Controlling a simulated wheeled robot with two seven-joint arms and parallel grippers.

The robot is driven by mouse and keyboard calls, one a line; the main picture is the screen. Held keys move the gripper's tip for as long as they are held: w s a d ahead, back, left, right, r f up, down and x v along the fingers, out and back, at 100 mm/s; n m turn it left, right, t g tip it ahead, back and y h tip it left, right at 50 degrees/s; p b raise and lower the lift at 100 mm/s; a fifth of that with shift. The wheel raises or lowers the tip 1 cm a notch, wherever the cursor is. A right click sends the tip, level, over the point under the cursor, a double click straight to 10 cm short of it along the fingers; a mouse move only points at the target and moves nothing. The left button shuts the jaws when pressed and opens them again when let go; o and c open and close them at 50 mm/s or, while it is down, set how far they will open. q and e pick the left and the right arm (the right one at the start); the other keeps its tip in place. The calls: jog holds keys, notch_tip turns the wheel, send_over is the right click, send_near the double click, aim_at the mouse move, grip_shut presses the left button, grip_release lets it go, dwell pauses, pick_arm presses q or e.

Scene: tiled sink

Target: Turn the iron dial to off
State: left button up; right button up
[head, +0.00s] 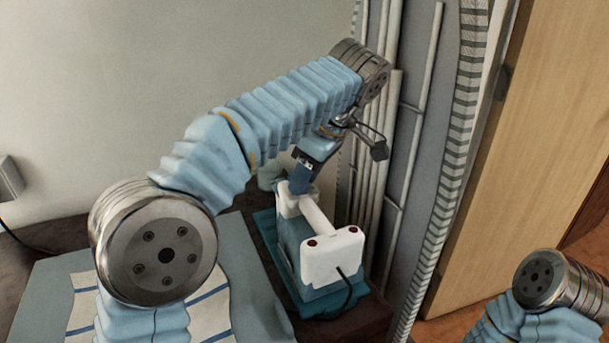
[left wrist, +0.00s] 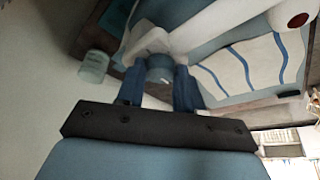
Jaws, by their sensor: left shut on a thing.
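The iron (head: 332,258) is white and teal-blue and stands on a teal base on the dark counter in the head view. Its white body also shows at the top of the left wrist view (left wrist: 215,27). The iron dial (left wrist: 160,69) is a round blue knob on the iron, seen between my blue fingers. My left gripper (head: 301,180) reaches down to the top of the iron from above and is shut on the dial. In the head view the gripper hides the dial, so its setting cannot be read. My right gripper is out of view.
A striped cloth (head: 82,312) lies on a blue-grey surface left of the iron. A clear cup (left wrist: 95,66) stands close by. A black cord (head: 346,291) runs from the iron. A grey panel with white rods (head: 407,160) rises right behind it, beside a wooden panel (head: 535,130).

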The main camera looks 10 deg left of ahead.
pick_arm(q)
jog(key=shift+w+n+g, duration=0.15)
jog(key=shift+n+g, duration=0.35)
jog(key=shift+n, duration=0.8)
jog(key=o, duration=1)
jog(key=shift+o, duration=0.2)
